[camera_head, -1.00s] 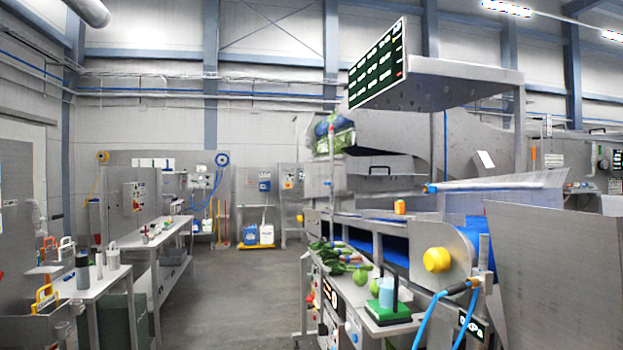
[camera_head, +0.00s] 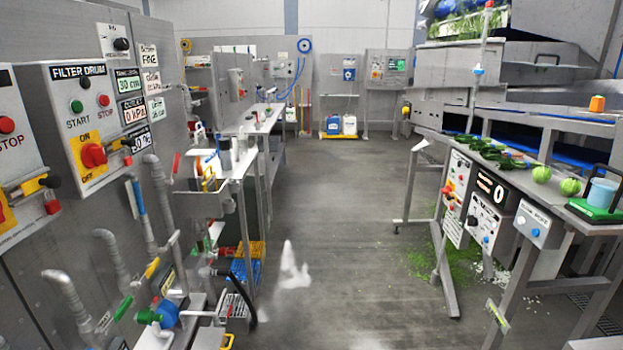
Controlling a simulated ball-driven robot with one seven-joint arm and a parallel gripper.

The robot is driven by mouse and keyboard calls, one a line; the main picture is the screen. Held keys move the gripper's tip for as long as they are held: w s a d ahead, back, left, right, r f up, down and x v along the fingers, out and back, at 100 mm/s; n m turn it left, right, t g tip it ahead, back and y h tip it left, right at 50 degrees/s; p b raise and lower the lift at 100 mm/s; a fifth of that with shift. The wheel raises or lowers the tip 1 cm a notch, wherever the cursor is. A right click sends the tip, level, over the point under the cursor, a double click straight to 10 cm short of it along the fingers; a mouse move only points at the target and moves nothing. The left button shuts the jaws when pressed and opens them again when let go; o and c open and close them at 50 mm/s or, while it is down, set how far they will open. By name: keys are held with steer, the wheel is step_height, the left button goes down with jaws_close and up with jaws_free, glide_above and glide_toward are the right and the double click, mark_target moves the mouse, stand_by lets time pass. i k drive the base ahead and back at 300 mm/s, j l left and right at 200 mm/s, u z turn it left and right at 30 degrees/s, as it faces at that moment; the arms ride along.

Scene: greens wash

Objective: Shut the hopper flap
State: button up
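A grey metal hopper (camera_head: 590,15) stands at the top right, cut off by the frame edge. Bagged or loose greens (camera_head: 462,10) show at its upper left. A grey panel with a dark bar handle (camera_head: 532,38) sits below the sloping hopper wall; it may be the flap, but I cannot tell for sure, nor whether it is open. My gripper is not in view.
A conveyor bench with control boxes (camera_head: 490,222), cucumbers (camera_head: 490,150), green round vegetables (camera_head: 541,174) and a scale (camera_head: 598,208) stands right. Filter drum panels (camera_head: 92,130) and pipes line the left. The grey floor aisle (camera_head: 340,230) between is mostly clear, with green scraps (camera_head: 455,262) under the bench.

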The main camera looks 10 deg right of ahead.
mark_target(558, 61)
steer(key=i, duration=1.25)
steer(key=i+z, duration=0.1)
steer(key=i, duration=1.15)
steer(key=i+j, duration=0.2)
steer(key=i, duration=1)
steer(key=z, duration=0.45)
steer(key=i+z, duration=0.1)
steer(key=z, duration=0.85)
steer(key=j+z, duration=0.15)
steer(key=z, duration=0.3)
steer(key=i+z, duration=0.1)
steer(key=z, duration=0.35)
